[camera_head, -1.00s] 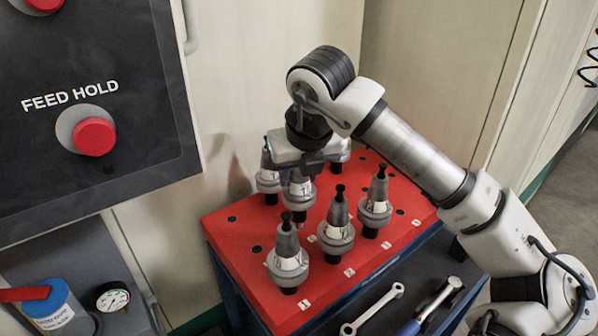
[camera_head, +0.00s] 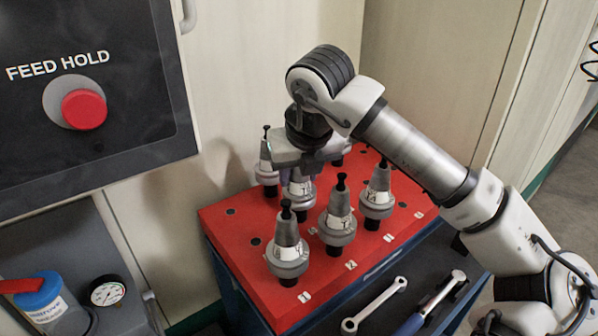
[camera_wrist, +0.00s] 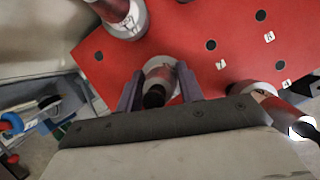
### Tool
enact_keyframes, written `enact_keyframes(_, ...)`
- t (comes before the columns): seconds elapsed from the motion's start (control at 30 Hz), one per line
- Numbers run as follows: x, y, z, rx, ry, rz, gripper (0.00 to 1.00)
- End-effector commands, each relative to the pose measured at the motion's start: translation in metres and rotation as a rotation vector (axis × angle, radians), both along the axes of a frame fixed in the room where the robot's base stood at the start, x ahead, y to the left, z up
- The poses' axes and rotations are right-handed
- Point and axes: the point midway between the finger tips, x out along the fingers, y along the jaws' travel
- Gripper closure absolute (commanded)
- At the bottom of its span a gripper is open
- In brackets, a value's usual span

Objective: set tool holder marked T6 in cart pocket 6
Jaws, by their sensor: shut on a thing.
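My gripper (camera_head: 300,170) is shut on a grey tapered tool holder (camera_head: 298,192) with a white label that starts with T; the rest is not readable. It is upright over the red top of the cart (camera_head: 228,238), among other holders. In the wrist view my two fingers (camera_wrist: 159,88) close on either side of the holder (camera_wrist: 158,66), whose dark knob points at the camera. Its lower end is hidden, so I cannot tell whether it sits in a pocket or hangs just above. A holder marked T4 or similar (camera_head: 377,197) stands at the right.
Two holders stand in front, one at the near corner (camera_head: 287,260) and one beside it (camera_head: 337,228). Another stands behind at left (camera_head: 267,170), close to my gripper. Empty pockets show at the left edge (camera_head: 231,211). Wrenches (camera_head: 375,305) lie on the lower dark shelf.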

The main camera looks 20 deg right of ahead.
Motion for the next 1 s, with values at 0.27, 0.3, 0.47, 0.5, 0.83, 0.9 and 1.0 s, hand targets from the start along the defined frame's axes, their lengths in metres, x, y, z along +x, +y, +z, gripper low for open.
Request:
enact_keyframes(0.27,0.0,0.0,-0.003,0.001,-0.004,-0.001,1.0)
enact_keyframes(0.3,0.0,0.0,-0.003,0.001,-0.004,-0.001,1.0)
enact_keyframes(0.47,0.0,0.0,-0.003,0.001,-0.003,-0.001,0.5)
enact_keyframes(0.5,0.0,0.0,-0.003,0.0,-0.002,0.0,0.45)
enact_keyframes(0.83,0.0,0.0,-0.005,0.0,0.003,0.0,0.38)
enact_keyframes(0.9,-0.002,0.0,-0.001,-0.001,0.002,0.0,0.38)
enact_keyframes(1.0,-0.006,-0.001,0.01,-0.002,0.001,-0.002,0.38)
